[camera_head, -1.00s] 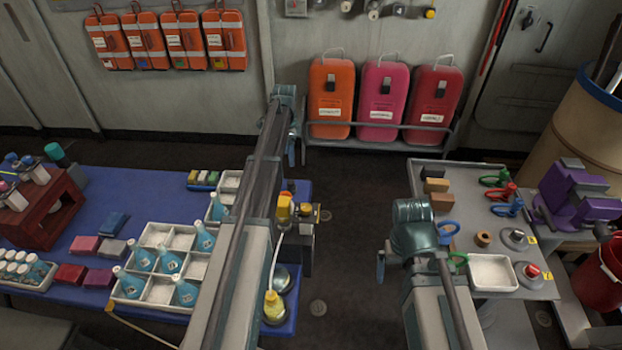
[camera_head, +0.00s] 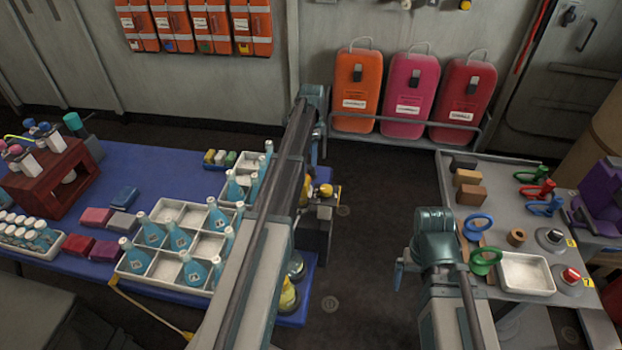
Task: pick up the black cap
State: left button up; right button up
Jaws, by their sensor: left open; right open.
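On the grey bench at the right, a silver disc-shaped base carries a small dark knob (camera_head: 555,236), which looks like the black cap. A similar base just in front of it carries a red cap (camera_head: 572,275). The dark knob stands apart from both my arms, to the right of my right arm. My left arm reaches up the middle of the view over the blue table's right end. My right arm is bent at the bench's left edge. The fingers of both grippers are hidden behind my own arm links.
The grey bench (camera_head: 500,215) also holds a white tray (camera_head: 525,273), brown blocks (camera_head: 470,195), and coloured ring-handled tools (camera_head: 535,190). A blue table (camera_head: 150,180) at left carries a divided crate (camera_head: 185,208) of teal bottles. Dark floor lies between them.

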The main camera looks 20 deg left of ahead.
aim_at(311, 171)
pick_arm(q)
jog(key=shift+f, duration=0.25)
notch_tip(311, 171, down, 5)
jog(key=b, duration=0.5)
jog(key=shift+a+f, duration=0.1)
grip_shut()
